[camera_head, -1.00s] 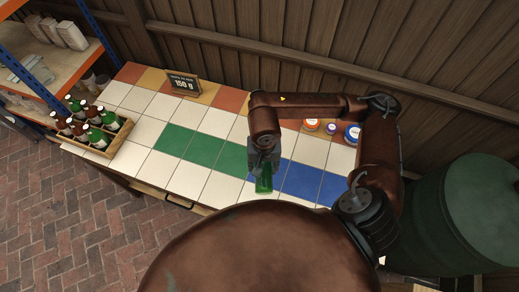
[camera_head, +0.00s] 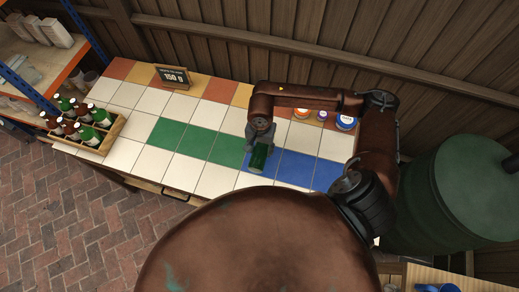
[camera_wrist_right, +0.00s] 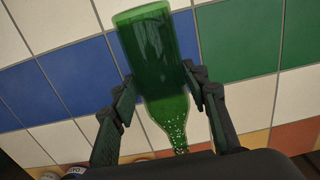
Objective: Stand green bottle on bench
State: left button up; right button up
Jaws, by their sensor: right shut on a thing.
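The green bottle (camera_head: 258,158) is in my right gripper (camera_head: 259,143), over the tiled bench (camera_head: 210,178) near the border of the green and blue tiles. In the right wrist view the bottle (camera_wrist_right: 158,62) lies between the two fingers of the gripper (camera_wrist_right: 165,100), its base away from the palm and its neck toward it. The fingers are shut on it. The bottle looks tilted in the head view; I cannot tell whether its base touches the tiles. My left gripper is not in view.
A wooden crate (camera_head: 112,135) of brown and green bottles stands at the bench's left end. A black sign (camera_head: 173,77) and several small jars (camera_head: 345,122) stand along the back. A large green barrel (camera_head: 455,195) is at right. The white and green tiles between are clear.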

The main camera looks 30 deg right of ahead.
jog(key=w+f, duration=0.1)
jog(key=w+d+f, duration=0.1)
jog(key=shift+f, duration=0.3)
jog(key=shift+w+f, duration=0.1)
jog(key=shift+f, duration=1.5)
jog(key=shift+f, duration=0.15)
jog(key=o, duration=1.5)
jog(key=shift+c, duration=0.2)
